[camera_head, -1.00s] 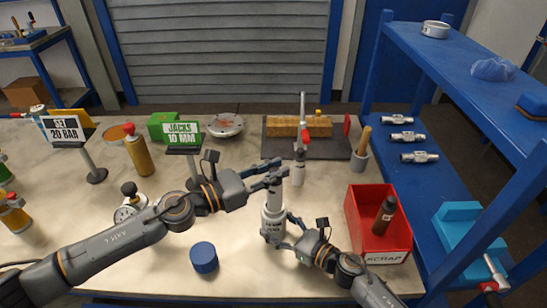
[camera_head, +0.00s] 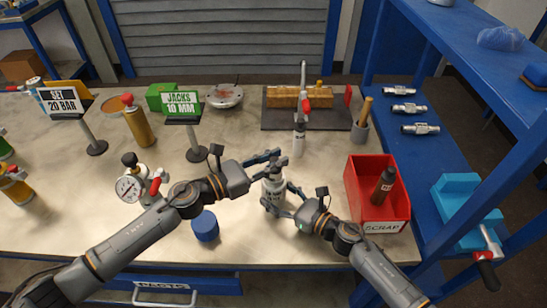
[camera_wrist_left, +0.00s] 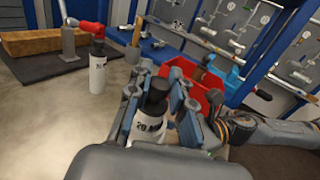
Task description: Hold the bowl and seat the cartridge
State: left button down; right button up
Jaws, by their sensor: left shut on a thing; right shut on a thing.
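My left gripper (camera_head: 274,160) is shut on a dark-topped cartridge, its dark top (camera_wrist_left: 157,92) showing between the fingers in the left wrist view. A white body with dark lettering (camera_wrist_left: 148,128) shows directly below that top. In the head view, the pale upright bowl (camera_head: 271,188) stands under my left fingers. My right gripper (camera_head: 277,206) is shut on the bowl low down, from the right. The cartridge and bowl are in line, one above the other. The fingers cover the joint, so I cannot tell how deep the cartridge sits.
A white cylinder (camera_head: 299,142) stands behind under a red-handled valve (camera_head: 306,104). A red scrap bin (camera_head: 384,226) is to the right. A blue round cap (camera_head: 205,227) and a pressure gauge (camera_head: 130,188) are to the left. A sign (camera_head: 181,106) stands behind my left arm.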

pick_arm(q)
jog(key=c, duration=1.1)
grip_release()
jog(key=v, duration=1)
pick_arm(e)
jog(key=o, duration=1.1)
jog(key=shift+d, duration=0.1)
